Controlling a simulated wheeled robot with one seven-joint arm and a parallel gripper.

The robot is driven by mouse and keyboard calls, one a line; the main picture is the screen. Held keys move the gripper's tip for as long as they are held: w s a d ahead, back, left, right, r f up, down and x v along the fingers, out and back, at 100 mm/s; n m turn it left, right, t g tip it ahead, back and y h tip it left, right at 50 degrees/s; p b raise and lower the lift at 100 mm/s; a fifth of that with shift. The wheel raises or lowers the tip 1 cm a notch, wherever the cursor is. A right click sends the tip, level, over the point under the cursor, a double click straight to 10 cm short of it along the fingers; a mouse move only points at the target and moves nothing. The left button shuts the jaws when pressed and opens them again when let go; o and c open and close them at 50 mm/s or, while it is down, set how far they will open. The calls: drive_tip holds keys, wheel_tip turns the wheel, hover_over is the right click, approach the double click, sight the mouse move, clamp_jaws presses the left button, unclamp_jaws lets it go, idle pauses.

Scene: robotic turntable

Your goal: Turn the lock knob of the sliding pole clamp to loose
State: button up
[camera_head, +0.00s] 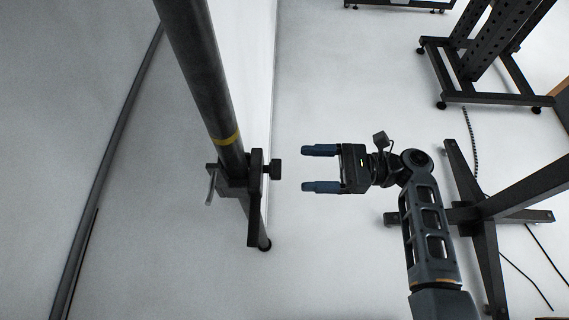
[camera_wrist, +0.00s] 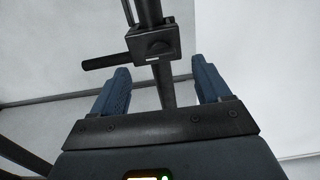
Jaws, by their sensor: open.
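The sliding pole clamp (camera_head: 234,178) is a dark block around a grey pole (camera_head: 200,75), just below a yellow band. Its black lock knob (camera_head: 275,169) sticks out to the right, toward my gripper (camera_head: 305,168). My gripper is open and empty, with its blue fingers pointing left and a gap between fingertips and knob. In the wrist view the clamp (camera_wrist: 166,34) shows ahead, above the middle of the gap between the open fingers (camera_wrist: 160,70). A dark bar (camera_wrist: 100,62) juts left from it. The knob's turn position cannot be told.
A thin metal lever (camera_head: 210,190) hangs at the clamp's left side. A wheeled dark rack (camera_head: 490,50) stands at the upper right, and a dark stand base (camera_head: 480,205) lies behind my arm. The floor between is clear.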

sight(273, 169)
drive_tip(key=a, duration=0.6)
drive_tip(key=shift+a+p, duration=0.2)
drive_tip(key=shift+p, duration=0.1)
drive_tip(key=shift+c, duration=0.4)
drive_tip(key=c, duration=1)
drive_tip(key=shift+o, duration=0.2)
drive_tip(key=shift+f, duration=0.1)
drive_tip(key=shift+s+f+n+b, duration=0.15)
drive_tip(key=shift+n+b, duration=2.45)
drive_tip(key=shift+n, duration=1.9)
drive_tip(key=shift+s+f+n+b, duration=0.1)
drive_tip(key=shift+n+b, duration=2.5)
drive_tip(key=shift+n, duration=1.9)
